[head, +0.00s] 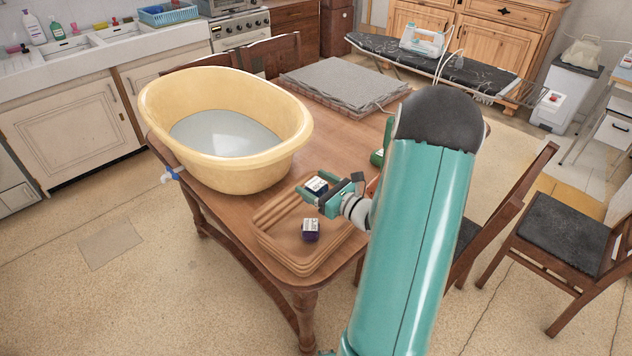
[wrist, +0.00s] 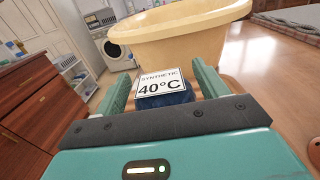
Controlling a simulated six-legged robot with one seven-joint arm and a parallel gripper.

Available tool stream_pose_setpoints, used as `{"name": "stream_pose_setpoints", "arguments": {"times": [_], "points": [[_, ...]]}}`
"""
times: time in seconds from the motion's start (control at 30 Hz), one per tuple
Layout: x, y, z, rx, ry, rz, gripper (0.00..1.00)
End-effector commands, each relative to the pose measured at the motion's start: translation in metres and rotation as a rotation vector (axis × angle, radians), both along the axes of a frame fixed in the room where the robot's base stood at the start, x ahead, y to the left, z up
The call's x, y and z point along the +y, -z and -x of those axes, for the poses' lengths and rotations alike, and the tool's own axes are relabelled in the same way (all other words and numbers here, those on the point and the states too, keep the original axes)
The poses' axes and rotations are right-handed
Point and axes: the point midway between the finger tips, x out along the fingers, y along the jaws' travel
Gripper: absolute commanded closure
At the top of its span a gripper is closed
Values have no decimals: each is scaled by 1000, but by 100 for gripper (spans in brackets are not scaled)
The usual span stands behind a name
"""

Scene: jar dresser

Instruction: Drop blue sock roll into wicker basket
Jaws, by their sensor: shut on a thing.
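My gripper (head: 318,196) is shut on a blue roll (head: 316,187) with a white label and holds it above the brown ribbed tray (head: 272,243). In the wrist view the blue roll (wrist: 166,99) sits between the two teal fingers of my gripper (wrist: 163,88); its label reads "SYNTHETIC 40°C". The label hides most of the roll. No basket that is clearly wicker shows; I cannot tell whether the ribbed tray is woven.
A dark purple labelled item (head: 311,232) lies in the tray. A large yellow tub (head: 275,158) with pale water stands on the wooden table (head: 218,205), left of my gripper. A grey folded cloth stack (head: 345,82) lies at the back. Chairs (head: 575,235) stand at right.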

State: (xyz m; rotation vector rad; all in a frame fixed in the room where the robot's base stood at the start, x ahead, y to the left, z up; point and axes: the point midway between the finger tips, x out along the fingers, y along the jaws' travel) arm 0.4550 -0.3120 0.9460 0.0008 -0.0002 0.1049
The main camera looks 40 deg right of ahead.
Motion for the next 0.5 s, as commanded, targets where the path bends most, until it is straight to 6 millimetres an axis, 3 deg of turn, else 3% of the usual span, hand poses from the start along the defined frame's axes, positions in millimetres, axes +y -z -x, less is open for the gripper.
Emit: {"name": "stream_pose_setpoints", "arguments": {"times": [0.07,0.1,0.2,0.5], "points": [[0,0,0,0,0,0,50],[0,0,0,0,0,0,20],[0,0,0,0,0,0,2],[0,0,1,1,0,0,2]]}}
